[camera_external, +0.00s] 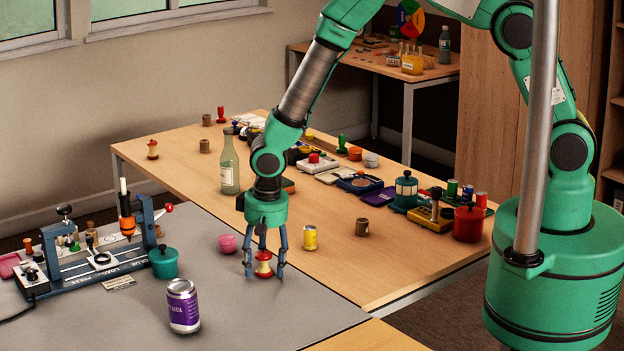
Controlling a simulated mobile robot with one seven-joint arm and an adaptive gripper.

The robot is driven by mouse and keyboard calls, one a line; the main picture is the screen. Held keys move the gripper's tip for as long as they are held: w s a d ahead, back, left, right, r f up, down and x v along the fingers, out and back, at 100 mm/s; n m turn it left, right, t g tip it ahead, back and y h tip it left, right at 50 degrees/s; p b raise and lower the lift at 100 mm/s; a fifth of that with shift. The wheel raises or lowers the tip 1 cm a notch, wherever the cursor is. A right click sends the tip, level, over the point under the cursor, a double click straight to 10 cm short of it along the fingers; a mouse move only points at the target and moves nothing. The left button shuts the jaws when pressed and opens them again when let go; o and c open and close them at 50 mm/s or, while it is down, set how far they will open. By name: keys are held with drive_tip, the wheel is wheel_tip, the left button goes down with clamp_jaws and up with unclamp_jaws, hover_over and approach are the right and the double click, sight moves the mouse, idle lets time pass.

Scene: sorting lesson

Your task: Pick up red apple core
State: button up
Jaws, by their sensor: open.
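A red apple core (264,264) with a pale middle stands upright near the edge where the grey surface meets the wooden table. My gripper (264,272) points straight down over it, with its fingers spread around the core. The fingertips are low, near the surface. The gripper is open, and I cannot tell whether any finger touches the core. A similar apple core (152,150) stands at the far left of the wooden table.
A purple soda can (183,306) stands in front. A green bottle (230,165) rises behind. A teal pot (164,262) and a press (100,250) are at left.

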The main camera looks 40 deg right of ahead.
sight(267, 253)
idle(0.4)
drive_tip(key=c, duration=1.1)
drive_tip(key=shift+c, duration=0.3)
drive_tip(key=shift+r, duration=0.15)
drive_tip(key=shift+r, duration=0.55)
drive_tip(key=shift+s+d+r+p, duration=0.2)
drive_tip(key=shift+r+p, duration=0.1)
drive_tip(key=shift+r, duration=0.3)
drive_tip(key=shift+s+d+r+p, duration=0.15)
drive_tip(key=shift+s+r+p, duration=0.1)
drive_tip(key=shift+r, duration=0.3)
drive_tip(key=s+d, duration=0.3)
drive_tip(key=s, duration=0.1)
drive_tip(key=s+d+r, duration=0.1)
drive_tip(key=s+d, duration=0.2)
drive_tip(key=s, duration=0.1)
drive_tip(key=s+d+p, duration=0.1)
drive_tip(key=s+d, duration=0.2)
drive_tip(key=shift+s+r, duration=0.15)
drive_tip(key=shift+s, duration=0.25)
